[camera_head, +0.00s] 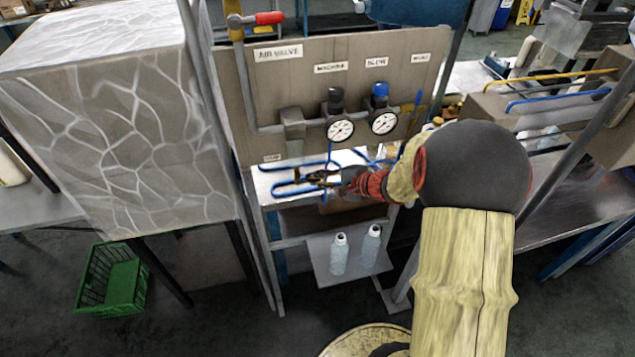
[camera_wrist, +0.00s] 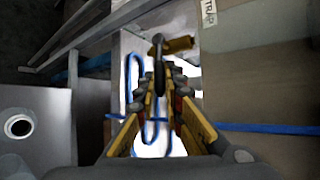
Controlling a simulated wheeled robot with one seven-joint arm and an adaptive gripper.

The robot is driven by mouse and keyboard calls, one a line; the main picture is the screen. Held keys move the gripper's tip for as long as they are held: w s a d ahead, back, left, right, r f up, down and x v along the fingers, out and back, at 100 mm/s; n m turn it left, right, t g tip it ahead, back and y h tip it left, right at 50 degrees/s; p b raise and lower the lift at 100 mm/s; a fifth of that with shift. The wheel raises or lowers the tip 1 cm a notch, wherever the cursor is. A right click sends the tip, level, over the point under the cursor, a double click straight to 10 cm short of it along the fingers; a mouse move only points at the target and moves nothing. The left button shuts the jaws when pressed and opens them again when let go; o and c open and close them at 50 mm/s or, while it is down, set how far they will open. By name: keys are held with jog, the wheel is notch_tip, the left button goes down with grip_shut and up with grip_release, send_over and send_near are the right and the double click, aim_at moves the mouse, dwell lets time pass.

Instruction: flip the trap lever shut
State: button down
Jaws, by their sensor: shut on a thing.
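The trap valve shows in the wrist view as a brass-yellow body (camera_wrist: 181,45) near a small label, only partly readable. A dark lever (camera_wrist: 158,48) stands out from it toward me, between my fingertips. My gripper (camera_wrist: 161,82) has its yellow fingers closed in on the lever's near end; the exact contact is blurred. In the head view my gripper (camera_head: 322,177) reaches left under the gauge panel, beside the small label (camera_head: 272,158). The trap valve is too small and covered to make out clearly there.
The panel (camera_head: 400,70) carries two gauges (camera_head: 340,130) and a red-handled air valve (camera_head: 270,18). Blue tubing (camera_head: 290,190) runs around my gripper. Two clear bottles (camera_head: 338,255) stand on a low shelf. A stone-patterned block (camera_head: 110,130) is left; a green crate (camera_head: 112,280) sits on the floor.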

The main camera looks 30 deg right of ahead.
jog(key=c, duration=1.9)
grip_release()
jog(key=v, duration=1.2)
